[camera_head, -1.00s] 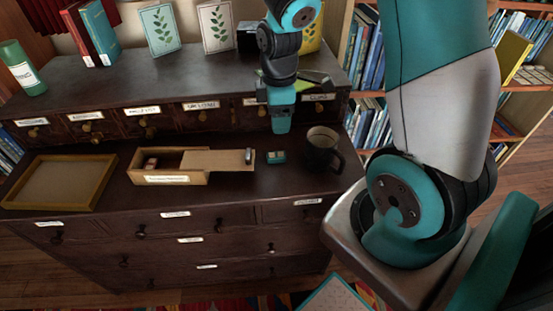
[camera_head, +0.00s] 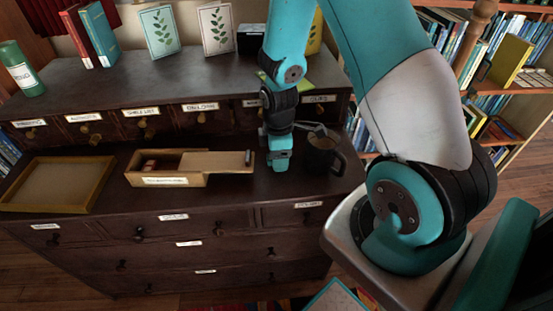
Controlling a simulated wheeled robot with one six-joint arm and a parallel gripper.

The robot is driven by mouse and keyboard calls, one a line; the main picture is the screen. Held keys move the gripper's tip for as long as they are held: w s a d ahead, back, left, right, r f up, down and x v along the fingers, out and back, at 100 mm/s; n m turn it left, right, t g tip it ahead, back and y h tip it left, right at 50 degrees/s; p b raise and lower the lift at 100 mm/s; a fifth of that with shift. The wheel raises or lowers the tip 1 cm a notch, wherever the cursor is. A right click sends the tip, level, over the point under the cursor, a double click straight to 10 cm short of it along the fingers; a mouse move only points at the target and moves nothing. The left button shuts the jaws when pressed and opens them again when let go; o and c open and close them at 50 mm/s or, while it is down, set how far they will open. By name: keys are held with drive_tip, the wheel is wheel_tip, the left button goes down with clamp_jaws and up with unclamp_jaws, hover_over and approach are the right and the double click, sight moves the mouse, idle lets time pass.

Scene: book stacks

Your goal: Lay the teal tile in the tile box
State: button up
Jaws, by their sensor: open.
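My gripper (camera_head: 279,164) points down at the dark cabinet ledge, between the tile box and the mug. It is open, around or just above the spot of the small teal tile. The tile is hidden by the gripper or blends with its teal parts, and I cannot tell whether the fingers touch it. The wooden tile box (camera_head: 165,181) has a label on its front and stands to the left. Its sliding lid (camera_head: 215,162) is drawn to the right, leaving the left part open. Small reddish-brown pieces (camera_head: 150,166) lie inside that open part.
A dark mug (camera_head: 321,155) stands close to the right of my gripper. A shallow wooden tray (camera_head: 57,208) lies at the far left. A raised shelf with small labelled drawers (camera_head: 140,125) runs behind. Books, cards and a green bottle (camera_head: 22,70) stand on top.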

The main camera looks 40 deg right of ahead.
drive_tip(key=c, duration=1.1)
drive_tip(key=shift+o, duration=0.2)
drive_tip(key=shift+r, duration=0.15)
